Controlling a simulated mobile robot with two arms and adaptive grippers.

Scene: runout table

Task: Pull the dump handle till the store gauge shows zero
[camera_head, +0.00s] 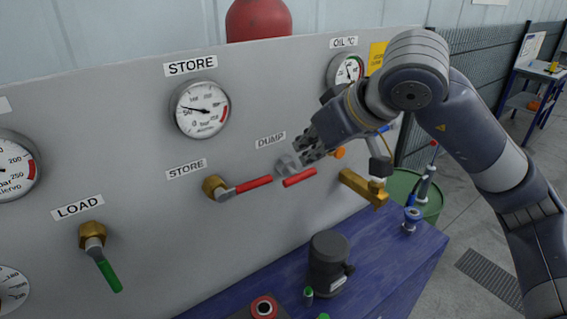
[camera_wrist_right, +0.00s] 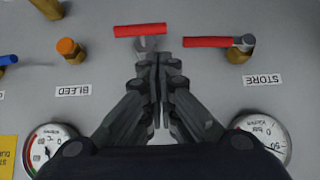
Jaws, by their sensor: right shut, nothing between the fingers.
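The store gauge (camera_head: 202,109) is a white round dial under the STORE label, its needle pointing left near the 50 mark. It also shows, partly cut by my wrist, in the right wrist view (camera_wrist_right: 268,136). The dump handle (camera_head: 299,178) is a red bar on a grey metal stem below the DUMP label; it shows whole in the right wrist view (camera_wrist_right: 140,30). My right gripper (camera_head: 296,161) is shut and empty, its tips at the handle's stem just short of the red bar. I cannot tell whether they touch it. My left gripper is not in view.
A red-handled store valve (camera_head: 252,185) sits close left of the dump handle. An orange bleed knob (camera_head: 339,153) and a brass fitting (camera_head: 362,188) are to the right. A dark canister (camera_head: 328,262) stands on the blue bench (camera_head: 392,272) below. The load valve's green lever (camera_head: 109,275) hangs lower left.

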